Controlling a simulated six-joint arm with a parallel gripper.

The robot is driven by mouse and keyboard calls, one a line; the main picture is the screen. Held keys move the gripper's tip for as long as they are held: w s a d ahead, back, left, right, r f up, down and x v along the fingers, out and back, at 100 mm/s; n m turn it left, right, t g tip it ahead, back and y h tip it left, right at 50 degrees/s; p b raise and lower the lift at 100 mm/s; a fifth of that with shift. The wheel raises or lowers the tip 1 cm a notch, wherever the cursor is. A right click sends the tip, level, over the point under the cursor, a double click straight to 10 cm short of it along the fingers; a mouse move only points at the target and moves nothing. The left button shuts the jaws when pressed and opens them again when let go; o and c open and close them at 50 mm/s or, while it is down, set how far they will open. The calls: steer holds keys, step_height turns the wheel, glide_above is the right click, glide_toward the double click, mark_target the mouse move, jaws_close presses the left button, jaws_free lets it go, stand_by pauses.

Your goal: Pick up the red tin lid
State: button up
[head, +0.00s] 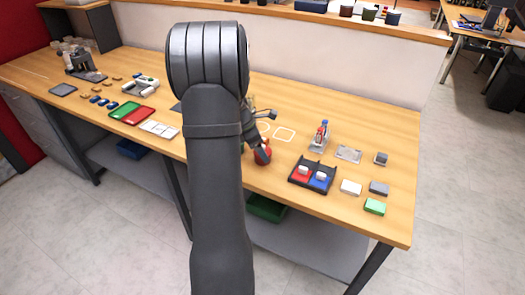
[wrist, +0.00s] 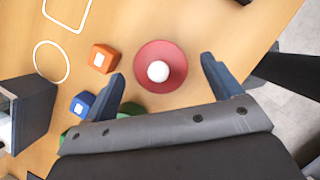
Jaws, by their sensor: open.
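The red tin lid (wrist: 146,77) is a round, shallow red piece with a white ball or knob at its middle, lying on the wooden bench in the wrist view. My gripper (wrist: 162,68) is open. Its two dark blue-grey fingers stand on the left and right of the lid, apart from it, with nothing between them but the lid's area below. In the head view, my arm hides much of the bench, and a bit of red shows beside my gripper (head: 262,154) near the front edge.
An orange block (wrist: 102,58), a blue block (wrist: 82,104) and a partly hidden green piece lie left of the lid. White outlines are marked on the bench. A black tray (head: 312,176) with red and blue compartments stands to the right. The bench edge is close by.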

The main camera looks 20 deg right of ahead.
steer(key=c, duration=1)
steer(key=shift+r, duration=0.1)
